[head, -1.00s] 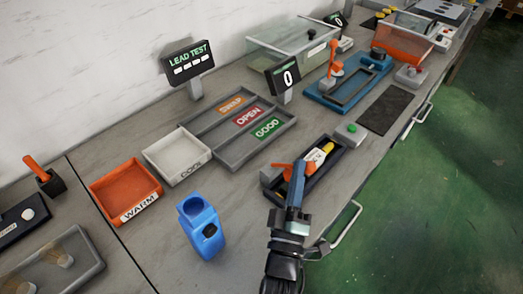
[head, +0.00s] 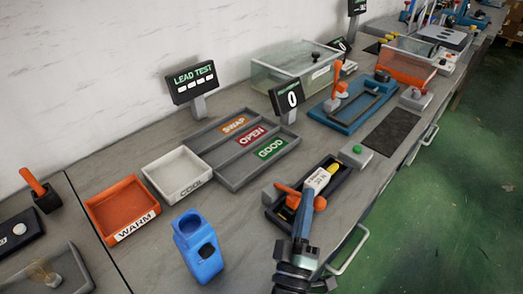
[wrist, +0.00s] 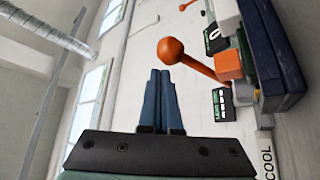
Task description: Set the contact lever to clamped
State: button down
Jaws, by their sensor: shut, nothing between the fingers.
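The contact lever is orange and sits at the dark test tray (head: 343,180) in the head view. Its orange arm (head: 286,188) shows left of my gripper, and more orange shows just right of the fingers. My gripper (head: 309,192) is over the tray, its blue fingers shut and empty, hiding the lever's middle. In the wrist view the lever's round orange knob (wrist: 170,50) stands just beyond the shut fingertips (wrist: 160,72). Its arm runs right to an orange block (wrist: 228,65). Whether the fingers touch the knob cannot be told.
A labelled white piece (head: 318,179) lies in the dark tray. A blue handheld device (head: 198,247) stands at left front, near the COOL tray (head: 177,172). The counter between is clear.

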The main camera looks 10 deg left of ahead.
jog(key=v, duration=0.5)
jog(key=shift+s+f, duration=0.2)
jog(key=shift+s, duration=0.05)
jog(key=s, duration=1.1)
jog(key=shift+s+a+r, duration=0.25)
jog(key=shift+a, duration=0.2)
